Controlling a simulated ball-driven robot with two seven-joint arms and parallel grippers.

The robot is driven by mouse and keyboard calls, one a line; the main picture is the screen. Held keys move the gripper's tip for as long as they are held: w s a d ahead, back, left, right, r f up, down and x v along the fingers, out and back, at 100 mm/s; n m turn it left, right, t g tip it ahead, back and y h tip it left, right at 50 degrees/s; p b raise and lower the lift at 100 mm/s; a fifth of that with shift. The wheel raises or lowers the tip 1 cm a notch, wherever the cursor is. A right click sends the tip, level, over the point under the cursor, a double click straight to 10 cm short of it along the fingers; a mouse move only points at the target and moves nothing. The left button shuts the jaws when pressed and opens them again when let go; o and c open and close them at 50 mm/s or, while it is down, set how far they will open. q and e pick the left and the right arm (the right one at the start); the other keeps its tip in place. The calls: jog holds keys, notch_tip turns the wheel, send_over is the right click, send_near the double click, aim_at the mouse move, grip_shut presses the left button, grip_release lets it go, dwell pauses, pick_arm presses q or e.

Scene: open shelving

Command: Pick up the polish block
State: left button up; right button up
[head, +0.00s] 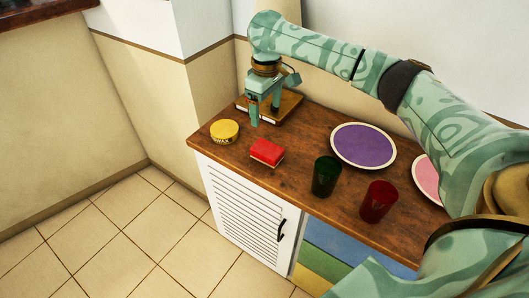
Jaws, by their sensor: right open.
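A red block with a pale underside (267,152), which looks like the polish block, lies on the wooden counter near its front edge. My right gripper (265,115) points down with its two fingers apart, empty. In the picture it is above and behind the red block, in front of a brown flat item, and apart from the block. Its height over the counter is hard to tell. My left gripper is not in view.
A yellow wax tin (224,131) stands left of the block. A brown book-like item (289,105) lies behind the gripper. A green cup (326,176), a red cup (378,201), a purple plate (363,145) and a pink plate (427,177) stand to the right.

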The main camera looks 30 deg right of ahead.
jog(key=b, duration=0.4)
send_over(265, 146)
notch_tip(265, 146, down, 9)
jog(key=shift+w+d+r, duration=0.1)
jog(key=shift+w+d, duration=0.05)
jog(key=f+b, duration=0.1)
jog(key=f, duration=0.1)
jog(key=f+b, duration=0.3)
jog(key=f, duration=0.1)
jog(key=shift+a+b, duration=0.25)
jog(key=shift+b, duration=0.05)
jog(key=shift+r, duration=0.25)
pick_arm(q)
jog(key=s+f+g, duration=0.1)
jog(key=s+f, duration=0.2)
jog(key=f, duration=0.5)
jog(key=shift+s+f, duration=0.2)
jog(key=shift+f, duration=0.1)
pick_arm(e)
jog(key=c, duration=1.2)
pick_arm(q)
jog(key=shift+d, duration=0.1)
